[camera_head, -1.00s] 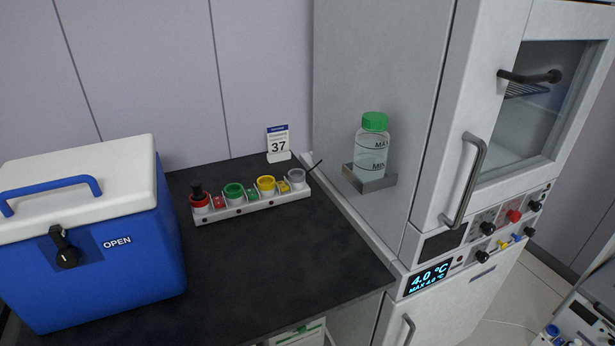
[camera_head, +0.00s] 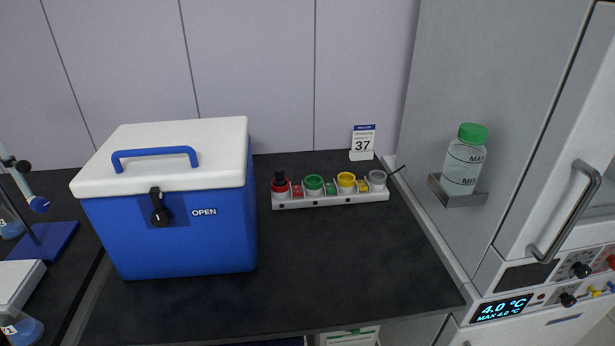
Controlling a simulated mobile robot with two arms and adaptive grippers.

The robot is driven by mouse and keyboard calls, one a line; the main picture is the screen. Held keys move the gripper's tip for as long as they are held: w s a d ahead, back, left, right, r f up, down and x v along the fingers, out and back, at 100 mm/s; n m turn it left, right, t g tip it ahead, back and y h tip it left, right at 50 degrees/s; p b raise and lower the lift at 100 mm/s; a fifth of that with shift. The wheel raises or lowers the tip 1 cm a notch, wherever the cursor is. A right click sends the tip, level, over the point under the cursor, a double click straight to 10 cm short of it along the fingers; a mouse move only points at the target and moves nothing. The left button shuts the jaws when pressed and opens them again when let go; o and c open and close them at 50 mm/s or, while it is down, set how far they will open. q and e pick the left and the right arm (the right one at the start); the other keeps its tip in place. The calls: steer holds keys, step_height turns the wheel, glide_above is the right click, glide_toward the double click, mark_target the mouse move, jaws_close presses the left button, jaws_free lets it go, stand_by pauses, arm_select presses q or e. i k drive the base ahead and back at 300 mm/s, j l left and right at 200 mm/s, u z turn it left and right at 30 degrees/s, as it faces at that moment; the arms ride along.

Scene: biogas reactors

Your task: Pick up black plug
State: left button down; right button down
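A black plug (camera_head: 279,178) stands upright in the red-ringed cup (camera_head: 281,191) at the left end of a white rack (camera_head: 330,201). The rack lies on the dark bench top, right of the blue cooler box. Beside it in the rack are a green cup (camera_head: 314,184), a yellow cup (camera_head: 346,181) and a grey cup (camera_head: 377,179) with a thin dark rod leaning out. Small red, green and yellow pieces sit between the cups. Neither of my grippers shows in the view.
A blue cooler box (camera_head: 185,232) with a white lid stands left of the rack. A green-capped bottle (camera_head: 464,165) sits in a holder on the grey cabinet at right. A calendar card (camera_head: 362,142) stands behind the rack. The bench front (camera_head: 330,262) is clear.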

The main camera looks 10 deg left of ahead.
mark_target(279, 181)
steer(key=i+l+u, duration=0.15)
steer(key=l+u, duration=0.25)
steer(key=l, duration=0.35)
steer(key=l+u, duration=0.35)
steer(key=l, duration=0.4)
